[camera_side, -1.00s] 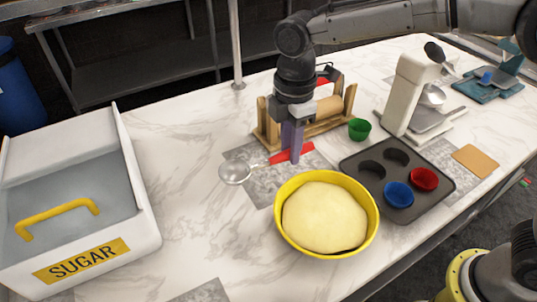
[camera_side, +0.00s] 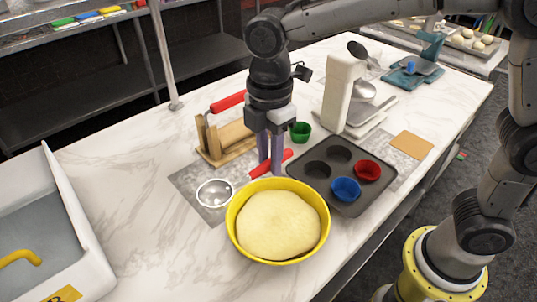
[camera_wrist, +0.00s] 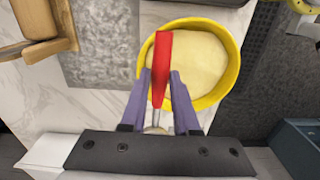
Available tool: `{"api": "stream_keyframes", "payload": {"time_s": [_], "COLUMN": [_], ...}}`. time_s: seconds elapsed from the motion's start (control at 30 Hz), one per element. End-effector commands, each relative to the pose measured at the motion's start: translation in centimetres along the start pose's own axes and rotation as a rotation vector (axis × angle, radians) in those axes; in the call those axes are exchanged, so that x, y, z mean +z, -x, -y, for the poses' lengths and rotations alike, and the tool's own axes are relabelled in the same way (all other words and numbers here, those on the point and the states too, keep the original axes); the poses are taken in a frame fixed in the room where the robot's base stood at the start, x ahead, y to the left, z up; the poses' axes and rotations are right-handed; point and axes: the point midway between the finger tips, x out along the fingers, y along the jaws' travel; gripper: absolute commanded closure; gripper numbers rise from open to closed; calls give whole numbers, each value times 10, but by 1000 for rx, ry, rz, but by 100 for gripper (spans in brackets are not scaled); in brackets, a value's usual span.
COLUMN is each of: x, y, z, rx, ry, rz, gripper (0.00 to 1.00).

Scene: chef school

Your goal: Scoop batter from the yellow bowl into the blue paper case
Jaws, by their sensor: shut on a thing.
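My gripper (camera_side: 270,168) is shut on the red handle (camera_side: 265,168) of a metal scoop. The scoop's round silver head (camera_side: 214,192) is to the left, open side up and looking empty. The yellow bowl (camera_side: 320,237), filled with a pale mound of batter (camera_side: 278,225), is just in front of the gripper. The blue paper case (camera_side: 345,189) sits in the front of the dark muffin tin (camera_side: 312,185). Whether the scoop touches the counter is unclear.
A red case (camera_side: 367,170) is in the tin; a green case (camera_side: 300,132) stands behind it. A white scale or mixer stand (camera_side: 340,92) is back right, a sugar bin (camera_side: 75,240) at left.

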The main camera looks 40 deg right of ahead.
Motion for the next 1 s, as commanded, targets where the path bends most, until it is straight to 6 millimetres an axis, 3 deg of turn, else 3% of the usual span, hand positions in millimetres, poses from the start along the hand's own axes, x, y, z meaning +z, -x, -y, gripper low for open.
{"api": "stream_keyframes", "payload": {"time_s": [0.37, 0.47, 0.57, 0.7, 0.83, 1.0], "x": [0, 12, 34, 58, 62, 51], "y": [0, 3, 15, 46, 69, 75], "z": [2, 13, 33, 65, 81, 87], "rx": [0, -4, -20, -62, -93, -108], "ry": [-19, -94, -224, -384, -427, -372], "rz": [54, 121, 210, 337, 439, 569], "gripper": [100, 100, 100, 100, 100, 100]}}
